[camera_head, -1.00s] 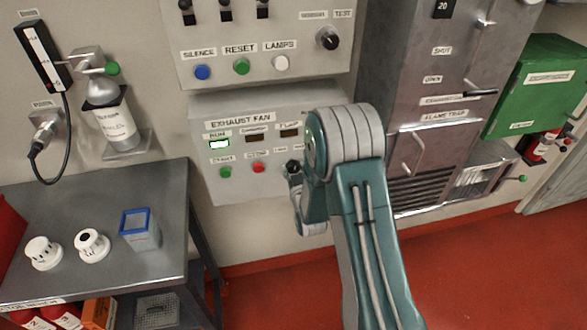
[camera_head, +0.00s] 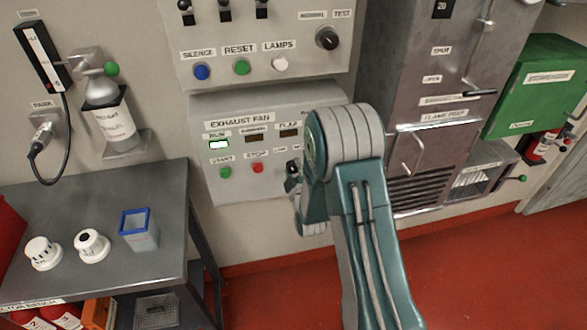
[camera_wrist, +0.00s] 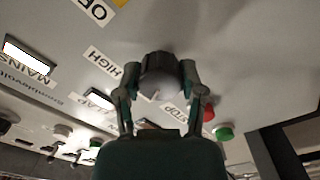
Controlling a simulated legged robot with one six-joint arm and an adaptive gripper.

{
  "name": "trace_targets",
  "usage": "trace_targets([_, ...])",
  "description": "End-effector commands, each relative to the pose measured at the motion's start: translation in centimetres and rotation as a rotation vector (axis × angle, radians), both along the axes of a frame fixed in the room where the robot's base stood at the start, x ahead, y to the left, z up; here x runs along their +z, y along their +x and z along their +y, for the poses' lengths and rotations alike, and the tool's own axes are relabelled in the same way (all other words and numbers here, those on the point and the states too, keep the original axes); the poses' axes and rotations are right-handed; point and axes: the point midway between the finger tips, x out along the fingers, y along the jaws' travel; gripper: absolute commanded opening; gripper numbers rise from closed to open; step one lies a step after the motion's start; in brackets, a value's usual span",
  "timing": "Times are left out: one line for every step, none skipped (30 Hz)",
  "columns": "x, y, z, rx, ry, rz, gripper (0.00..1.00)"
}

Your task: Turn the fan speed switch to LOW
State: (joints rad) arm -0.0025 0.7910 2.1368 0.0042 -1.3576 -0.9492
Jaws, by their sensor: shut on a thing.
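The exhaust fan panel (camera_head: 240,185) is on the wall in the head view, with a lit RUN lamp. In the wrist view the fan speed switch is a dark round knob (camera_wrist: 158,64) between the two fingers of my gripper (camera_wrist: 159,82). The fingers are shut on it from both sides. A pale pointer mark shows on the knob's lower part, but I cannot tell which position it marks. A HIGH label (camera_wrist: 103,62) and an OFF label (camera_wrist: 96,10) lie left of the knob; the LOW label is not readable. In the head view my arm largely hides the knob.
A red button (camera_wrist: 209,112) and a green button (camera_wrist: 225,133) are close to the right finger. A metal table (camera_head: 95,262) stands at the left below the panel. A grey cabinet (camera_head: 432,150) stands right of my arm. Red floor is open at the lower right.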

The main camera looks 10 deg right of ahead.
Motion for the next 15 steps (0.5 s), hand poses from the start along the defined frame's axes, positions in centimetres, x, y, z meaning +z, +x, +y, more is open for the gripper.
trace_targets([0.03,0.1,0.26,0.007,-0.014,-0.001,0.04])
trace_targets([0.03,0.1,0.26,0.007,-0.021,-0.001,0.04])
trace_targets([0.02,0.1,0.27,0.007,-0.029,-0.001,0.04])
trace_targets([0.01,0.1,0.27,0.007,-0.035,0.0,0.04])
trace_targets([0.01,0.09,0.27,0.007,-0.039,0.0,0.04])
trace_targets([0.01,0.09,0.27,0.008,-0.043,-0.001,0.03])
trace_targets([0.0,0.09,0.28,0.008,-0.046,-0.001,0.04])
trace_targets([0.0,0.09,0.28,0.008,-0.047,-0.001,0.04])
trace_targets([0.0,0.09,0.29,0.008,-0.049,-0.001,0.04])
trace_targets([0.0,0.08,0.29,0.007,-0.05,0.0,0.04])
trace_targets([-0.01,0.08,0.29,0.008,-0.051,0.001,0.04])
trace_targets([-0.01,0.08,0.29,0.008,-0.051,0.001,0.04])
trace_targets([-0.02,0.08,0.3,0.008,-0.051,0.001,0.04])
trace_targets([-0.02,0.07,0.3,0.008,-0.051,0.001,0.04])
trace_targets([-0.02,0.07,0.3,0.008,-0.051,0.001,0.04])
